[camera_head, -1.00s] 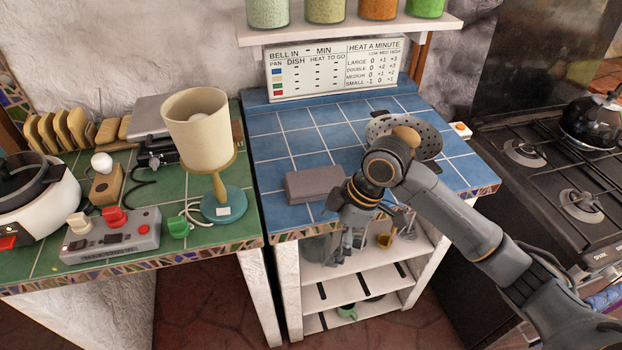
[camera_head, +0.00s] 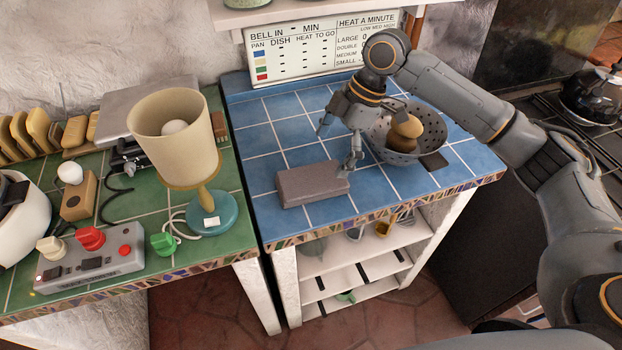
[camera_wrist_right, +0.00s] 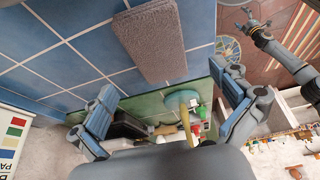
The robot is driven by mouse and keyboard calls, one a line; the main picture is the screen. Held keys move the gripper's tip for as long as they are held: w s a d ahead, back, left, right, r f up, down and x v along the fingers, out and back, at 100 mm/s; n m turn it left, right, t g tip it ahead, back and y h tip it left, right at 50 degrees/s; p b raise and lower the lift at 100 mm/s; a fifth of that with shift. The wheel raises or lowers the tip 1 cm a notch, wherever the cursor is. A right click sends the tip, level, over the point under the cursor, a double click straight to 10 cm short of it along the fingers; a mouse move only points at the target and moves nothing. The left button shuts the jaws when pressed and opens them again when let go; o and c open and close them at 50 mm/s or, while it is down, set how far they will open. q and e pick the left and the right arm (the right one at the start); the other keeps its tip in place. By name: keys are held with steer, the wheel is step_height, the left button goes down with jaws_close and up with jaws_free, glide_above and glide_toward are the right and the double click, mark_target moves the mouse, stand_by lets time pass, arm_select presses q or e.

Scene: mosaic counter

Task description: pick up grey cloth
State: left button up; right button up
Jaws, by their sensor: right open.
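The grey cloth (camera_head: 312,184) is a folded, block-like slab lying flat on the blue tiled counter (camera_head: 265,140), near its front left part. My right gripper (camera_head: 338,146) is open and empty, just behind and to the right of the cloth, with its fingers pointing down. In the right wrist view the cloth (camera_wrist_right: 155,42) lies ahead, between the directions of the two spread fingers (camera_wrist_right: 163,82). I cannot tell whether a fingertip touches it. My left gripper (camera_wrist_right: 246,20) shows small in the right wrist view, away from the cloth; its jaw state is unclear.
A perforated grey colander (camera_head: 397,152) with a brown item in it stands right beside my right gripper. A lamp (camera_head: 178,140) and a switch box (camera_head: 90,260) stand on the green counter at left. A sign (camera_head: 310,45) leans at the back. Blue tiles left of the cloth are clear.

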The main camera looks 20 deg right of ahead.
mark_target(313, 178)
steer(key=shift+w+x, duration=0.25)
steer(key=shift+x, duration=0.95)
steer(key=shift+f, duration=0.2)
steer(key=x, duration=0.2)
steer(key=p+x, duration=0.1)
steer(key=x, duration=0.1)
steer(key=shift+a, duration=0.45)
steer(key=shift+a+f, duration=0.1)
steer(key=shift+f, duration=0.2)
steer(key=shift+s, duration=0.1)
arm_select(q)
steer(key=shift+w+r, duration=0.65)
steer(key=shift+r, duration=0.2)
arm_select(e)
steer(key=c, duration=1.1)
